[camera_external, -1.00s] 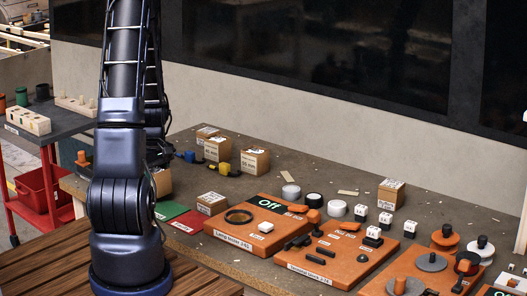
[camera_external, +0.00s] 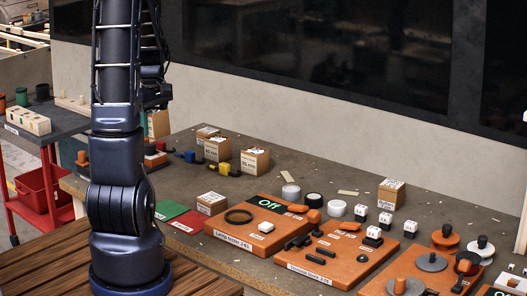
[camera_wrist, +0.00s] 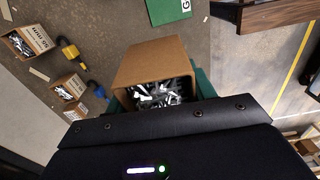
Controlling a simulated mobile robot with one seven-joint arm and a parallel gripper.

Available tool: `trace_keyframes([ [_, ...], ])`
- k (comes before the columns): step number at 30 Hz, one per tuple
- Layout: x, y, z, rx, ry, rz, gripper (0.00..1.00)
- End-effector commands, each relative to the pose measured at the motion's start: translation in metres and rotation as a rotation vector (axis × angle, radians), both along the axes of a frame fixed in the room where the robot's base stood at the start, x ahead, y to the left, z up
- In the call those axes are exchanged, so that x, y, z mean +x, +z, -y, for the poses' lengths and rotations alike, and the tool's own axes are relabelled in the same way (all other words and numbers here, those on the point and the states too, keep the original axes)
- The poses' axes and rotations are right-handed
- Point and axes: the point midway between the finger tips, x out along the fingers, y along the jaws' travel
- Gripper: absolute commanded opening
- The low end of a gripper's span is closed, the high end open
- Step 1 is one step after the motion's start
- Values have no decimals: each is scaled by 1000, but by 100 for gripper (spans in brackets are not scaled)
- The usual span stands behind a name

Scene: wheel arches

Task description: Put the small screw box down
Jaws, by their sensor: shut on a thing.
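The small screw box (camera_wrist: 150,62) is an open cardboard box with silvery screws inside, held in my gripper (camera_wrist: 157,92). Teal fingers show on both sides of it in the wrist view. In the external view my gripper (camera_external: 156,98) is beyond my arm, with the box (camera_external: 159,124) below it, raised above the bench (camera_external: 290,166). My arm hides part of the gripper and box there.
Several other cardboard boxes (camera_external: 254,160) stand at the back of the bench, near blue and yellow pieces (camera_external: 224,169). A green card (camera_external: 170,210) and a red card (camera_external: 188,221) lie beside a small box (camera_external: 211,203). Orange boards (camera_external: 262,226) fill the front.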

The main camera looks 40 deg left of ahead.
Motion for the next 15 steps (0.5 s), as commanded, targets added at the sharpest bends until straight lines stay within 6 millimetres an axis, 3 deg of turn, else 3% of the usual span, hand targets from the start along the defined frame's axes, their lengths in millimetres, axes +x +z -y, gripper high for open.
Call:
trace_keyframes([
  [5,34,4,6,4,-1,-2,25],
  [15,141,8,45,21,7,-9,25],
])
